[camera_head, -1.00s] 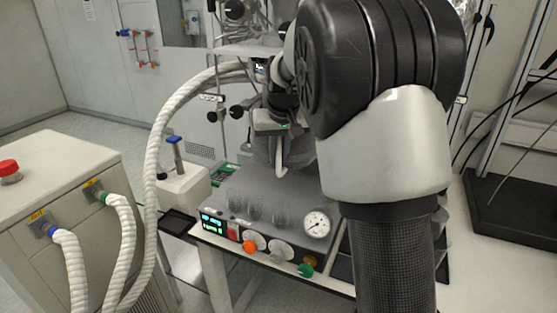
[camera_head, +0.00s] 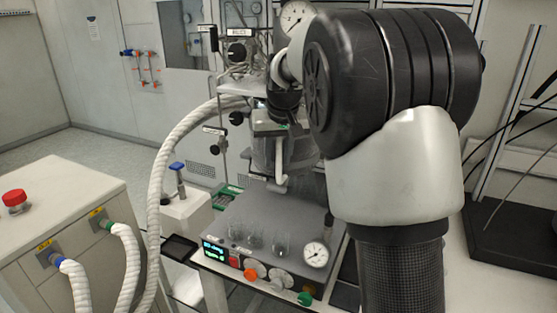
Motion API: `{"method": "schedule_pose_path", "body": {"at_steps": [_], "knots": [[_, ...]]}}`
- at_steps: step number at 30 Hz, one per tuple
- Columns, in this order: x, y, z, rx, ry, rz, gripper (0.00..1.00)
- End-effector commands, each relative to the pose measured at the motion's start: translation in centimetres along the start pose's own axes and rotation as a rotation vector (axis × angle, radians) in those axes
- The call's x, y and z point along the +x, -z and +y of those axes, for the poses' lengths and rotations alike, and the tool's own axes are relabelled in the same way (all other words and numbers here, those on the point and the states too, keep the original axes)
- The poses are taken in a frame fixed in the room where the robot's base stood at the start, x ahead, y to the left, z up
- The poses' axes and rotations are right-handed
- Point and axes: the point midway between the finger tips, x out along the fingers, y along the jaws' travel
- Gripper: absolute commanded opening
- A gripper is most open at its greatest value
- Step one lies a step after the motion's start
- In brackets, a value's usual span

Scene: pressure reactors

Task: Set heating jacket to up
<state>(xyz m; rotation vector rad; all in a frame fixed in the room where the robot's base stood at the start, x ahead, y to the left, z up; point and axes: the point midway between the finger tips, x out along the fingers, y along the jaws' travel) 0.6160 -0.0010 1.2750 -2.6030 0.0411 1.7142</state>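The reactor stands behind the control console (camera_head: 225,222), with a grey cylindrical vessel or jacket (camera_head: 297,152) in its lower part. I cannot tell for sure whether this is the heating jacket, or its exact height setting. A pale spout-like piece (camera_head: 279,184) hangs below it, above the console. My arm covers the reactor's right side. The arm's far end reaches to the reactor, near a dark block with a small green mark. My gripper's fingers cannot be made out against the reactor, and I cannot tell whether they touch it.
A thick white hose (camera_head: 156,200) arches from the left unit (camera_head: 62,185) to the reactor. A black-based stand (camera_head: 515,228) is at right.

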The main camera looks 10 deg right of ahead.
Motion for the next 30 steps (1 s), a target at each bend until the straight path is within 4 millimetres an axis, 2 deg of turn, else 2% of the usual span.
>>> {"method": "schedule_pose_path", "body": {"at_steps": [8, 13, 30], "knots": [[0.4, -0.3, 0.1, 0.002, -0.001, -0.009, 0.31], [1.6, -0.9, 0.1, 0.003, -0.002, -0.013, 0.31], [12.1, -5.5, 0.1, 0.002, -0.002, -0.019, 0.31]]}}
